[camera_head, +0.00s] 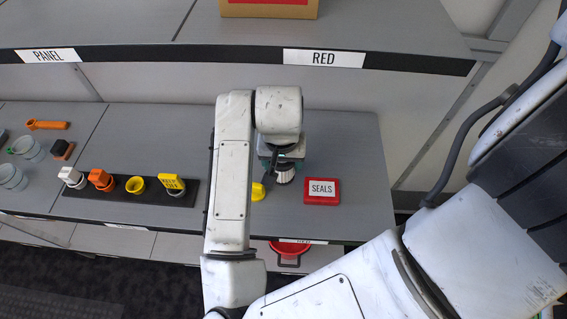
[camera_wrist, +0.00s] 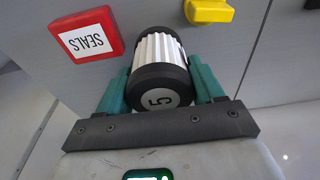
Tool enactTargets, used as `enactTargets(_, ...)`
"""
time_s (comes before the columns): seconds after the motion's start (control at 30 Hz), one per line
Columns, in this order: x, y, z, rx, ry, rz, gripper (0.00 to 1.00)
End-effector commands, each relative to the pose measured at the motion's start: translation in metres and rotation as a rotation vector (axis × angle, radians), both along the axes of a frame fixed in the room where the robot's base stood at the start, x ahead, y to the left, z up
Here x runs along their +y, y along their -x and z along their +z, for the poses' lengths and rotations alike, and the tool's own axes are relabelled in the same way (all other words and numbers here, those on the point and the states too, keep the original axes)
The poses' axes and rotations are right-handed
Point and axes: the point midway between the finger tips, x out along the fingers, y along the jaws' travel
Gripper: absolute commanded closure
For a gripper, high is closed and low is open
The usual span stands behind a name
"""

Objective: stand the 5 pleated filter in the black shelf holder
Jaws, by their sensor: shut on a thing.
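The pleated filter marked 5 (camera_wrist: 160,58) has a white ribbed body and black end caps. My gripper (camera_wrist: 160,82) is shut on it, with one green finger on each side, in the wrist view. In the head view the filter (camera_head: 285,174) shows partly below my gripper (camera_head: 283,160), over the right part of the grey shelf. I cannot tell whether it touches the shelf. A long black holder strip (camera_head: 118,194) lies on the shelf left of my arm. It bears white, orange and yellow pieces and a yellow KEEP OFF sign.
A red SEALS box (camera_head: 321,191) sits close to the right of the filter. A yellow piece (camera_head: 258,191) lies close to its left, partly behind my arm. An orange tool (camera_head: 47,125) and clear cups are at the far left. An upper shelf labelled RED (camera_head: 323,58) runs behind.

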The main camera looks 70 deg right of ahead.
Motion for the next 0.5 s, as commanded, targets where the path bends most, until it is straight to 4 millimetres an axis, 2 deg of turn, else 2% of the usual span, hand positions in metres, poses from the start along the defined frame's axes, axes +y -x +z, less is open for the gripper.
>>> enactTargets(0.23, -0.012, -0.002, -0.013, 0.001, -0.001, 0.000, 0.71)
enactTargets(0.4, -0.011, -0.002, -0.039, 0.002, -0.001, 0.003, 0.71)
enactTargets(0.5, -0.011, -0.002, -0.044, 0.000, -0.001, 0.002, 0.71)
